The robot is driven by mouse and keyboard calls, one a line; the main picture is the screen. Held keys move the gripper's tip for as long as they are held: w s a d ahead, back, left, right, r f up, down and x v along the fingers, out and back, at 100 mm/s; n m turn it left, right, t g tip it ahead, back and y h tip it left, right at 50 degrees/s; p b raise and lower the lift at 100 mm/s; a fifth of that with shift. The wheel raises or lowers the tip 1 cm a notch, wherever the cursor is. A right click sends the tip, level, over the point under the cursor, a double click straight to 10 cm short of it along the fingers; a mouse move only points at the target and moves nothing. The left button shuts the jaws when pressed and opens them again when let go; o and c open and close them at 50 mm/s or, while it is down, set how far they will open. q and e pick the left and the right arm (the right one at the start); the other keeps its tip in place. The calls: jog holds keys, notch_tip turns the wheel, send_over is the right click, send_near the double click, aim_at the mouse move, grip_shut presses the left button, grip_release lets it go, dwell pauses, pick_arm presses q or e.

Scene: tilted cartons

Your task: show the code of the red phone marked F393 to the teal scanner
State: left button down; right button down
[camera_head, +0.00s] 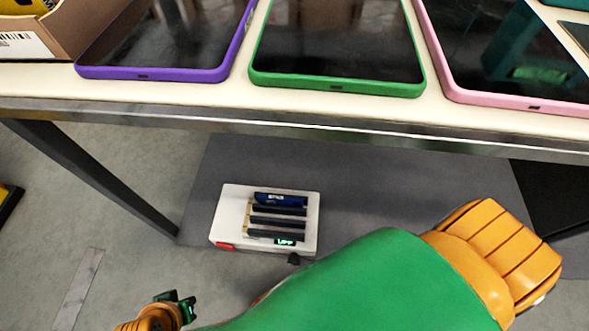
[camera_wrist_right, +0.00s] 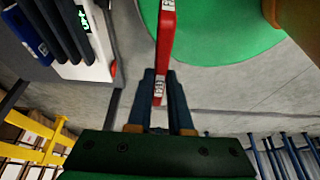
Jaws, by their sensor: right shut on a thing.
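In the right wrist view my right gripper (camera_wrist_right: 160,82) is shut on a red phone (camera_wrist_right: 167,40). The phone is seen nearly edge-on as a narrow red strip reaching up from between the fingers. Small white labels with dark marks show on it, too small to read surely. The right gripper and phone do not show in the head view. My left gripper (camera_head: 180,303) is small and low at the left of the head view; its finger gap is unclear. I cannot pick out the teal scanner in either view.
Purple (camera_head: 150,75), green (camera_head: 335,90) and pink (camera_head: 530,104) framed tablets lie on a pale table (camera_head: 300,108). A carton (camera_head: 60,25) stands at its left. A teal edge (camera_head: 570,3) shows at top right. Yellow (camera_wrist_right: 45,152) and blue racks appear in the wrist view.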

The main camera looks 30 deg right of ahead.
jog(key=s+a+p, duration=0.1)
jog(key=s+a, duration=0.5)
jog(key=s, duration=0.3)
jog(key=shift+s+a, duration=0.3)
jog(key=shift+s, duration=0.05)
